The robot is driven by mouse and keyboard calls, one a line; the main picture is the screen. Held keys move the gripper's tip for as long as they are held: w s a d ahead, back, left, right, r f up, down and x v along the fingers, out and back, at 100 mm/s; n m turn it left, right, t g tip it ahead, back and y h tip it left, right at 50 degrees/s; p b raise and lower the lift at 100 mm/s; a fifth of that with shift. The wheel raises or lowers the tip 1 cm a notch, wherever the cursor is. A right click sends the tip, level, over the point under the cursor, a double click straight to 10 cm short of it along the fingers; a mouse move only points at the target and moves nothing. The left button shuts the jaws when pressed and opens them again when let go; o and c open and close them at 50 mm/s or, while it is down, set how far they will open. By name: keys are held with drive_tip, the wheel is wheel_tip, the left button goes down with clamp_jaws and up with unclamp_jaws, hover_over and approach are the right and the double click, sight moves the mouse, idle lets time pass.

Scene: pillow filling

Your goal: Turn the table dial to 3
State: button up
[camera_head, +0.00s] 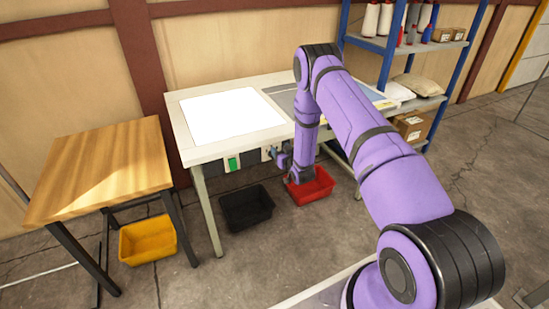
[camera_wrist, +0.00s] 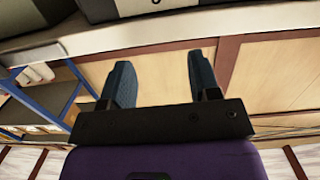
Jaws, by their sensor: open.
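The work table (camera_head: 184,130) stands against the wall with a lit white panel on its top. On its front edge, a small white plate (camera_head: 266,153) sits beside my gripper (camera_head: 280,158); it may belong to the dial, but the dial and its setting cannot be made out. In the wrist view my gripper (camera_wrist: 160,82) has its two fingers apart with nothing between them. A dark panel with a white label (camera_wrist: 155,5) is at the top edge of that view, cut off, its mark unreadable. My gripper appears close in front of the table's front edge.
A green switch (camera_head: 233,163) is left of the plate. A black bin (camera_head: 246,210) and a red bin (camera_head: 318,188) are on the floor below. A wooden table (camera_head: 100,170) and yellow bin (camera_head: 148,240) are left. A blue shelf (camera_head: 384,50) stands behind right.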

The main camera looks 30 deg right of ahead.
drive_tip(key=s+f+t, duration=0.1)
drive_tip(key=s+f, duration=0.3)
drive_tip(key=f, duration=0.4)
drive_tip(key=w, duration=1)
drive_tip(key=shift+w, duration=0.25)
drive_tip(key=c, duration=0.9)
